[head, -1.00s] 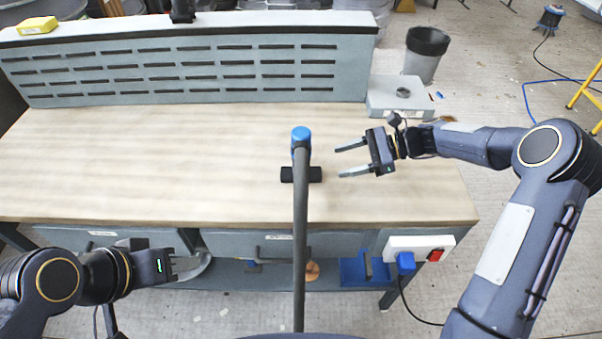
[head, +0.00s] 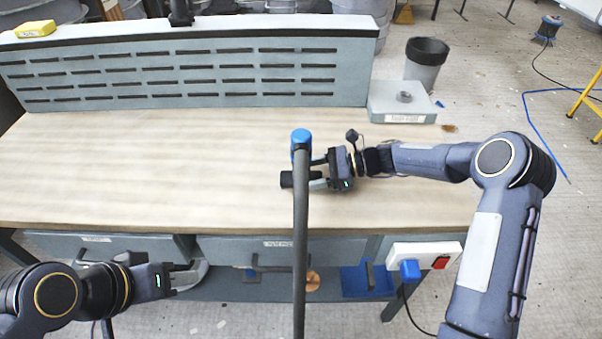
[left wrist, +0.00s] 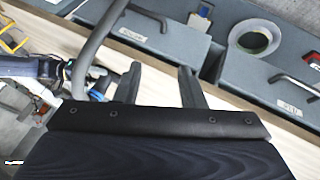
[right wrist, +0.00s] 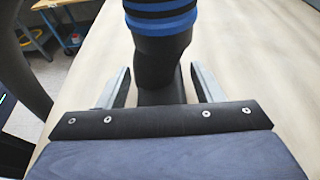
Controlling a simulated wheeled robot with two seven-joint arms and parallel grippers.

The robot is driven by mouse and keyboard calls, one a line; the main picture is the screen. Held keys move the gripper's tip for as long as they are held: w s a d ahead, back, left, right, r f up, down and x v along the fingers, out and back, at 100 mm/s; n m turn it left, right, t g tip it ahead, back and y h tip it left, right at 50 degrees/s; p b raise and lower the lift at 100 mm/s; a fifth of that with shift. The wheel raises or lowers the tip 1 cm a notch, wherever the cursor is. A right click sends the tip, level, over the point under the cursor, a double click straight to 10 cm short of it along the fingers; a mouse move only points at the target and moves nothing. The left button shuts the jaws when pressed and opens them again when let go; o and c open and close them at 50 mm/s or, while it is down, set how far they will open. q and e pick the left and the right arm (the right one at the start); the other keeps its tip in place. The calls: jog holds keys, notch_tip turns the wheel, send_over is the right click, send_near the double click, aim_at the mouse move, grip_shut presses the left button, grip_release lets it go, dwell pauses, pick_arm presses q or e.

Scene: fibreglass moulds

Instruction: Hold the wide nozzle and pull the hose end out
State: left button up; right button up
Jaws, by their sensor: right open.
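The dark grey hose (head: 300,240) rises in front of the bench to a blue ribbed cuff (head: 301,138). The black wide nozzle (head: 287,179) is at the bench top, partly hidden by the hose. In the right wrist view the nozzle (right wrist: 160,62) lies between my right gripper's (right wrist: 159,84) open fingers, with the blue cuff (right wrist: 160,14) above it. My right gripper (head: 318,172) shows just right of the hose in the head view. My left gripper (head: 193,275) is low at the bench front, open and empty; the hose (left wrist: 98,38) passes beyond it in its wrist view.
The wooden bench top (head: 150,165) is clear left of the hose. A slotted grey panel (head: 190,75) stands at its back. A grey box (head: 402,102) is at the back right. Drawers with handles (head: 100,246) and a white socket strip (head: 424,255) line the front.

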jog(key=shift+a+f, duration=0.15)
jog(key=shift+a, duration=0.35)
